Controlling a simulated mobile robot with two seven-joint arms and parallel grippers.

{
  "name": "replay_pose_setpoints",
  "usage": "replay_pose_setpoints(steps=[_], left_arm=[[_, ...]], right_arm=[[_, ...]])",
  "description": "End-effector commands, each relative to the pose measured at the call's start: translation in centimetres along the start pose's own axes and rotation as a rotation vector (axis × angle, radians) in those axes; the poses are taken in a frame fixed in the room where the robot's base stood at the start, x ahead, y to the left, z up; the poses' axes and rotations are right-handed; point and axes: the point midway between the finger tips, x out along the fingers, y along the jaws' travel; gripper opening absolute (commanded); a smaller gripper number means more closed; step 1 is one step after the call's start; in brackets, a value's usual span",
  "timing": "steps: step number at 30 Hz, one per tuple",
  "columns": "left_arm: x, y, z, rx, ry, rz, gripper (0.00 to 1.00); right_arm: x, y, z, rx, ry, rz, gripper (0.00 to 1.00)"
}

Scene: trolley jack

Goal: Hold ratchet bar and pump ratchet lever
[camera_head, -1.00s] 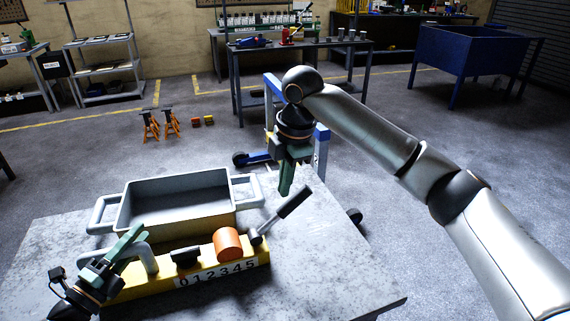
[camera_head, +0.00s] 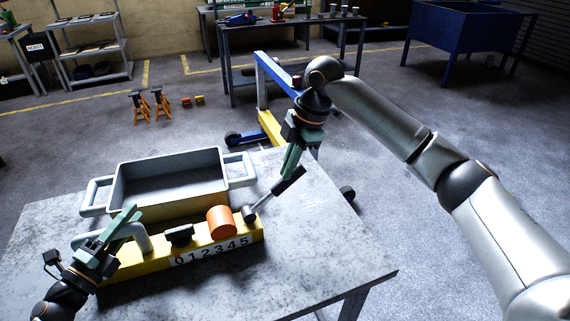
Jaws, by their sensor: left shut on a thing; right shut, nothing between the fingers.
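The yellow ratchet bar (camera_head: 203,262) with the number strip lies on the grey table. A grey bent handle (camera_head: 137,234) stands at its left end, and my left gripper (camera_head: 122,226) is shut on this handle. An orange cylinder (camera_head: 220,222) and a small black block (camera_head: 179,235) sit on top of the bar. The ratchet lever (camera_head: 272,198), a grey rod with a black grip, slants up to the right from the bar's right end. My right gripper (camera_head: 289,172) is shut and empty, its green fingers pointing down at the lever's black grip. I cannot tell whether they touch.
A grey tray (camera_head: 221,192) with side handles stands on the table (camera_head: 340,252) just behind the bar. The table's front right is clear. A blue and yellow hoist frame (camera_head: 270,125) stands on the floor behind the table.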

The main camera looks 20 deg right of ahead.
Motion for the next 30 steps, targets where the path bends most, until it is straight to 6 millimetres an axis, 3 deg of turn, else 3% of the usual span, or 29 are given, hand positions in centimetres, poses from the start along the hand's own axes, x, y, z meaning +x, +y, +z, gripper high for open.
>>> replay_pose_setpoints(steps=[15,30], left_arm=[[0.0,0.0,0.1,0.0,-0.001,0.0,0.0],[0.0,-0.1,0.1,0.001,-0.001,-0.001,0.0]], right_arm=[[3.3,-1.2,5.1,0.05,0.281,0.041,0.0],[5.7,-1.8,7.0,0.057,0.351,0.055,0.0]])
